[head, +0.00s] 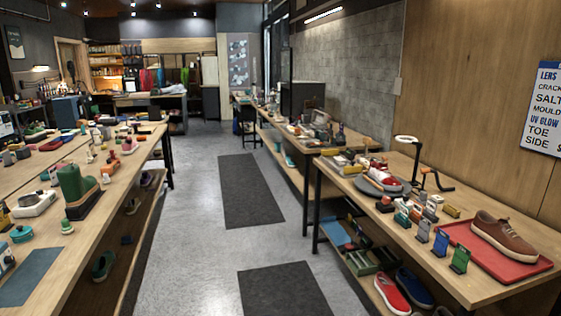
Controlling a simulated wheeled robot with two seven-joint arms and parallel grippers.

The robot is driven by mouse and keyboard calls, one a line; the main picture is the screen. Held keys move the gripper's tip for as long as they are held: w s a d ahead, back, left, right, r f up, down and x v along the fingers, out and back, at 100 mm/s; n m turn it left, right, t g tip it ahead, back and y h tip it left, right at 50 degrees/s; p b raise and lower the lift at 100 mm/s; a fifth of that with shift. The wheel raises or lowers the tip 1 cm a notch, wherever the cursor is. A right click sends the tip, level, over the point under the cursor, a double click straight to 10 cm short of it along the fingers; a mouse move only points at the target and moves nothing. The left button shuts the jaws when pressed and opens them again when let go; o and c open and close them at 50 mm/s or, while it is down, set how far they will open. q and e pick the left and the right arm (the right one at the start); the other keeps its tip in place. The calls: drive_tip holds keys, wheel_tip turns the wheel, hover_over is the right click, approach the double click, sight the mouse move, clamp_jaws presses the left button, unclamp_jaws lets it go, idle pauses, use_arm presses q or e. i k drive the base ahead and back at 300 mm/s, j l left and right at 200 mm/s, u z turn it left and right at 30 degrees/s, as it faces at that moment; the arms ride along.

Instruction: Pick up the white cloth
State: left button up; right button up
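I cannot make out a white cloth for certain in the head view. A white item (34,204) lies on the left workbench, but it looks more like a boxy device than a cloth. A pale heap (172,89) on the far back table is too small to tell. A brown sneaker (503,235) sits on a red tray (541,265) on the right workbench. A red and white shoe (378,170) rests on a grey round stand (372,187) farther back there. Neither of my grippers is in view.
The left workbench (95,222) holds a green boot (79,187) and many small items. The aisle between, with dark mats (250,190), is clear.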

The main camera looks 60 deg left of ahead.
sight(340, 160)
drive_tip(key=u, duration=1.5)
drive_tip(key=i+u, duration=0.35)
drive_tip(key=i, duration=1.9)
drive_tip(key=i+z, duration=0.15)
drive_tip(key=i, duration=0.25)
drive_tip(key=i+j+z, duration=0.15)
drive_tip(key=i, duration=0.25)
drive_tip(key=i+j+z, duration=0.15)
drive_tip(key=i, duration=0.25)
drive_tip(key=i+j+z, duration=0.15)
drive_tip(key=i+z, duration=0.15)
drive_tip(key=z, duration=0.15)
drive_tip(key=i+j+z, duration=0.2)
drive_tip(key=z, duration=0.25)
drive_tip(key=i+j+z, duration=0.25)
drive_tip(key=z, duration=0.15)
drive_tip(key=i+j+z, duration=0.15)
drive_tip(key=j+z, duration=0.3)
drive_tip(key=i+j+z, duration=0.1)
drive_tip(key=j+z, duration=0.25)
drive_tip(key=j, duration=0.25)
drive_tip(key=j+z, duration=0.4)
drive_tip(key=j, duration=0.25)
drive_tip(key=i, duration=0.05)
